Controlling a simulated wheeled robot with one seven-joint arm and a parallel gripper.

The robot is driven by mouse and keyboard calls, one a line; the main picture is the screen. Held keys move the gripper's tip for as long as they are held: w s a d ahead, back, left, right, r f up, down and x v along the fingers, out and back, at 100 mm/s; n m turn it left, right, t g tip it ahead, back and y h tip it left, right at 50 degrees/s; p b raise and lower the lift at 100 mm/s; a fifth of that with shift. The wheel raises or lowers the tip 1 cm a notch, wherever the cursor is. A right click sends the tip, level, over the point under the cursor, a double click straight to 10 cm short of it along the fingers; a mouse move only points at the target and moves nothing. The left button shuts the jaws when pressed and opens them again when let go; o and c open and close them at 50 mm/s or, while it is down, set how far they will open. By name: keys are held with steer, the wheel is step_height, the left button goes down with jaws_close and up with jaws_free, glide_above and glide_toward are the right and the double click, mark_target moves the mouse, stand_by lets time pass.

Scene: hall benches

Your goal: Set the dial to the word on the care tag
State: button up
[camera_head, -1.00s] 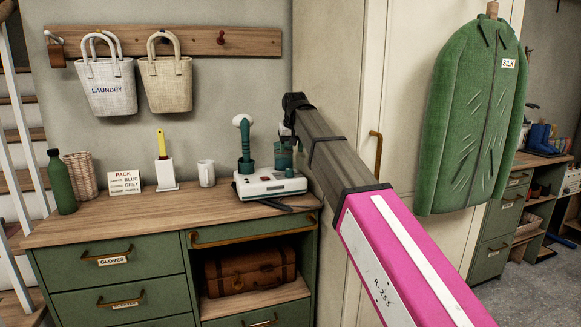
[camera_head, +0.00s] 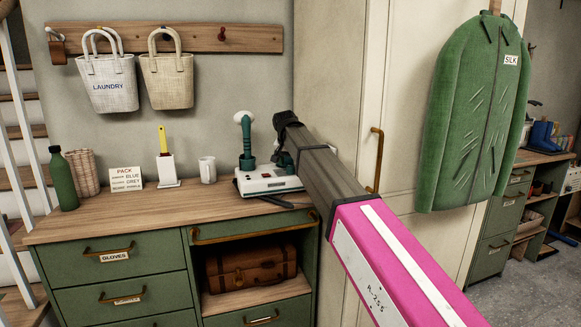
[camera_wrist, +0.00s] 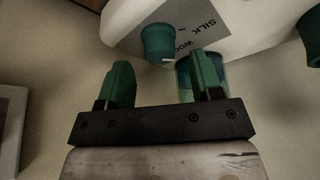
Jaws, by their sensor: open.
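A white steamer base (camera_head: 268,181) stands on the green cabinet's wooden top; the wrist view shows it close (camera_wrist: 255,22). Its teal dial (camera_wrist: 158,42) sits beside a grey label (camera_wrist: 192,28) reading "SILK" and a partly hidden "WO…". A green jacket (camera_head: 472,115) hangs at right with a white care tag (camera_head: 511,60) reading "SILK". My gripper (camera_wrist: 165,80) is open and empty, its green fingers just short of the dial, which lies beyond the gap between them. In the head view my arm hides the dial and most of the gripper.
A teal steamer head (camera_head: 245,135) stands upright on the base. A clear teal tank (camera_wrist: 185,80) is close behind my right finger in the wrist view. A white mug (camera_head: 207,170) and a yellow-handled brush holder (camera_head: 166,171) stand left. A tall cabinet door (camera_head: 345,60) is behind my arm.

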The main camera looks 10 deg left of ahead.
steer(key=shift+x, duration=1.3)
steer(key=c, duration=0.9)
steer(key=shift+c, duration=0.2)
steer(key=shift+n+y, duration=0.55)
steer(key=shift+n, duration=0.9)
steer(key=shift+n+y, duration=0.55)
steer(key=shift+n, duration=0.9)
steer(key=o, duration=0.9)
